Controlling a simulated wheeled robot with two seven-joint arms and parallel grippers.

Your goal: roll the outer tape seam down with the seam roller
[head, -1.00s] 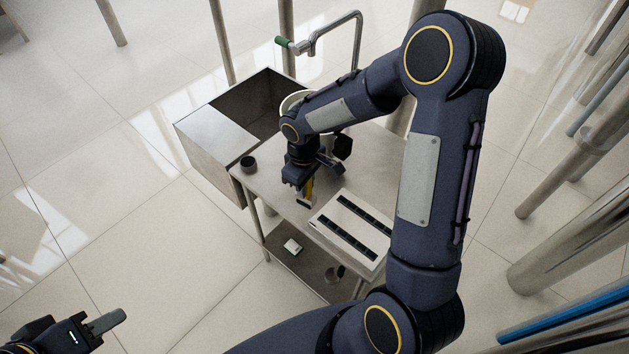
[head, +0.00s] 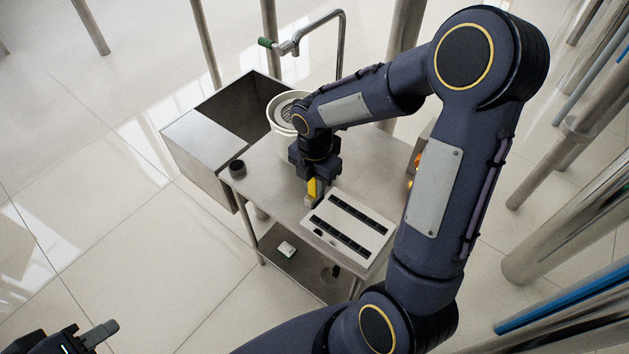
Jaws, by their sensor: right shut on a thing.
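My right gripper (head: 312,180) points down over the steel bench. It is shut on a yellow tool (head: 313,188), most likely the seam roller, beside the far-left corner of a white panel with two dark slotted strips (head: 335,227). The tool's lower end looks pale and near the bench top; I cannot tell whether it touches anything. No tape seam can be made out. A white round vessel with a grated top (head: 277,118) stands behind my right wrist, partly hidden. My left gripper (head: 103,332) is at the bottom left, far from the bench, cut by the frame edge; its opening is unclear.
A small dark cup (head: 237,168) stands near the bench's left edge. A white box (head: 287,249) lies on the lower shelf. Steel pipes (head: 545,255) stand at the right.

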